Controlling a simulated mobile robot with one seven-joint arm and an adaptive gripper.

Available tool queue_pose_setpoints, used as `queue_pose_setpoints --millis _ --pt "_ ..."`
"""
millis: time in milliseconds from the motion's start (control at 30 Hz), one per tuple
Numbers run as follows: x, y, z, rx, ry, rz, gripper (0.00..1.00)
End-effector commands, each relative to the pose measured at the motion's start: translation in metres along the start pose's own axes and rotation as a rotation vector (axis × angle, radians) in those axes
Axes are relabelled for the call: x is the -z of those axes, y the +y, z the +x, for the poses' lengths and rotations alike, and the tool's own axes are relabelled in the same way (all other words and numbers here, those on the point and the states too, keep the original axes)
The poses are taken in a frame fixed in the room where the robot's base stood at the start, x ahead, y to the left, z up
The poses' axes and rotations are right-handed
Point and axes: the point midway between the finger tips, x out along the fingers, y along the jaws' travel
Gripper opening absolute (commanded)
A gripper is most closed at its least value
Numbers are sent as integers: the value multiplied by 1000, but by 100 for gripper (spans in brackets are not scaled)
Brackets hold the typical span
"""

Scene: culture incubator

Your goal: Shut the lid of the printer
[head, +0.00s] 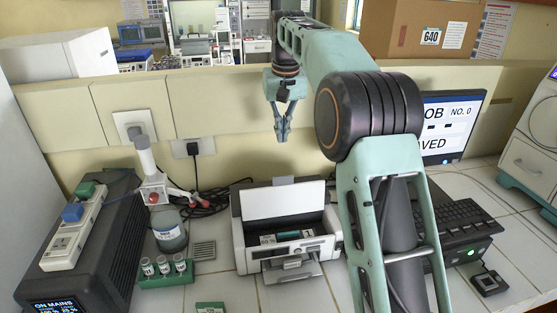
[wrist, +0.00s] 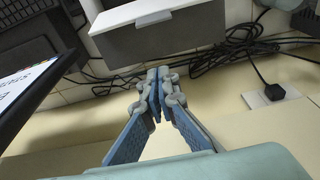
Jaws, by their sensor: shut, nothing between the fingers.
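The printer (head: 297,254) is a white and grey box on the tiled bench in the head view. Its lid (head: 283,200) stands open and raised at the back, and its inside shows in front of the lid. In the wrist view the lid (wrist: 146,32) appears at the top, with its back towards the camera. My gripper (head: 283,138) is above and behind the lid, in front of the low wall, pointing down. Its fingertips (wrist: 158,72) are together and hold nothing. They appear apart from the lid.
My arm passes on the printer's right, in front of the monitor (head: 455,122) and keyboard (head: 460,220). To the left are a vial rack (head: 165,279), a bottle (head: 169,229) and a black power unit (head: 85,262). Black cables (head: 205,203) lie behind the printer.

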Motion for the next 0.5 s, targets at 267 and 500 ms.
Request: queue_pose_setpoints --millis 267,500 --pt "-4 -4 29 0 -18 -6 0" --pt "-4 -4 79 1 -18 -6 0"
